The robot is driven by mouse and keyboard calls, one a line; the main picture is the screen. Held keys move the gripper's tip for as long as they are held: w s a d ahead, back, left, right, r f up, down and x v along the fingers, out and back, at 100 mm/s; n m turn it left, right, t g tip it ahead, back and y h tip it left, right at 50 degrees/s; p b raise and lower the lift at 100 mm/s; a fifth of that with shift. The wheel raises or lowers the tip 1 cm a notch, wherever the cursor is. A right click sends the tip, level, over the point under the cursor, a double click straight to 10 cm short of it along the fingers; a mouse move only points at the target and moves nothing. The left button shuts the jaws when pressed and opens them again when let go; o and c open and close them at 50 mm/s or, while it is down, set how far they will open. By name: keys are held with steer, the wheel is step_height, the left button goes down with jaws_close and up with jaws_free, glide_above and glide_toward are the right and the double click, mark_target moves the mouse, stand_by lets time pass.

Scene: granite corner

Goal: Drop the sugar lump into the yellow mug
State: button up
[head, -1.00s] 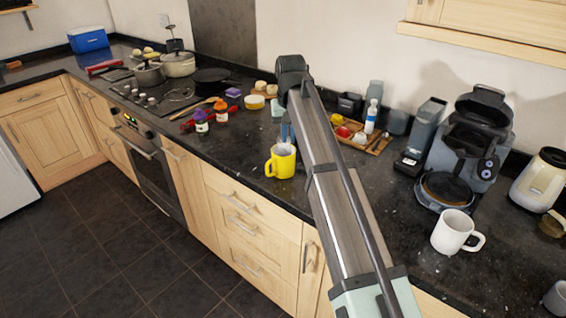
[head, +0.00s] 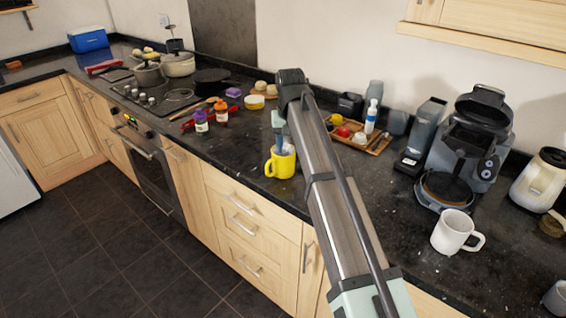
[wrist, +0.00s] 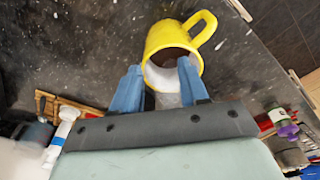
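The yellow mug (head: 280,165) stands upright near the counter's front edge, its white inside partly visible. In the wrist view the yellow mug (wrist: 180,38) opens toward me, with something brown inside. My gripper (head: 284,140) points down at the mug's mouth. Its two blue fingers also show in the wrist view (wrist: 161,88), apart, with their tips overlapping the mug's rim. A pale block, apparently the sugar lump (wrist: 167,101), sits between the fingers. The head view does not show it clearly.
A white mug (head: 452,232) and a coffee machine (head: 472,140) stand to the right. A wooden tray (head: 376,144) with a bottle and small items lies behind my arm. Spice jars (head: 201,121) stand left of the yellow mug. The counter just left of the mug is clear.

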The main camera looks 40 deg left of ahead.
step_height(320, 180, up, 14)
steer(key=s+d, duration=0.1)
steer(key=shift+f, duration=0.15)
stand_by(0.6)
steer(key=shift+s, duration=0.15)
stand_by(0.3)
